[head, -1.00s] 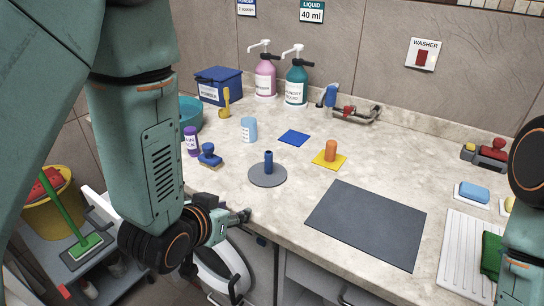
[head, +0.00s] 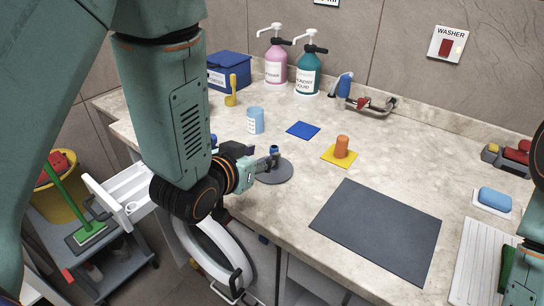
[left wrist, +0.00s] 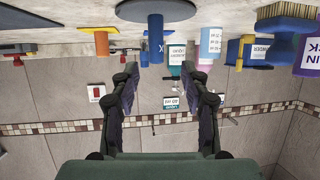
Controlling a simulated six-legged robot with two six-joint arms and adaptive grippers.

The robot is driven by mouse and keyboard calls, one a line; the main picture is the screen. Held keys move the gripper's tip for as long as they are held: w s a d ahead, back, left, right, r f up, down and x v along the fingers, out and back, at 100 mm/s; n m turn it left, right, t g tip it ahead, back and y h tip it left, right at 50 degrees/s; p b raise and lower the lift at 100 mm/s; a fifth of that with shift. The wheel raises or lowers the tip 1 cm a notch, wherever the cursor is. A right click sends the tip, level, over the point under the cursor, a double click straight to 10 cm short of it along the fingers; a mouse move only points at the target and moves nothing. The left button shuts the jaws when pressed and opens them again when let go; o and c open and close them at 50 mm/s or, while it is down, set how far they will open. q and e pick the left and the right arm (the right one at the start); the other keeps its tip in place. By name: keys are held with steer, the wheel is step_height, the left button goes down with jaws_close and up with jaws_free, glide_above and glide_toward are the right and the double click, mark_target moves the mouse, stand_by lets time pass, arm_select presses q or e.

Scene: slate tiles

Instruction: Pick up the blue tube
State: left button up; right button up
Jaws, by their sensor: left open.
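The blue tube (head: 274,149) stands upright on a round grey disc (head: 277,173). In the head view my left gripper (head: 267,163) is in front of it and hides its lower part. In the left wrist view, which is upside down, the blue tube (left wrist: 155,38) hangs from the grey disc (left wrist: 156,7) at the top. It lines up with the gap between the open fingers of my left gripper (left wrist: 160,72). The gap is empty and the tube seems to be just beyond the fingertips. My right gripper is not in view.
An orange tube (head: 341,147) stands on a yellow square (head: 338,157) to the right. A blue square (head: 302,130) and a light blue cup (head: 255,121) are behind. A dark mat (head: 376,229) lies flat at front right. Pump bottles (head: 308,72) stand by the wall.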

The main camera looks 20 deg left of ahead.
mark_target(274, 149)
arm_select(q)
steer(key=x, duration=0.4)
steer(key=shift+s+d, duration=0.15)
steer(key=shift+d, duration=0.45)
steer(key=shift+a, duration=0.6)
steer(key=shift+c, duration=1)
steer(key=shift+d, duration=0.5)
steer(key=c, duration=0.5)
steer(key=shift+a, duration=0.1)
steer(key=shift+c, duration=0.6)
steer(key=shift+a, duration=0.3)
jaws_close()
steer(key=shift+d, duration=0.1)
steer(key=shift+d+r, duration=0.15)
steer(key=shift+r, duration=0.1)
step_height(274, 149, up, 9)
steer(key=p, duration=0.2)
steer(key=shift+r, duration=0.25)
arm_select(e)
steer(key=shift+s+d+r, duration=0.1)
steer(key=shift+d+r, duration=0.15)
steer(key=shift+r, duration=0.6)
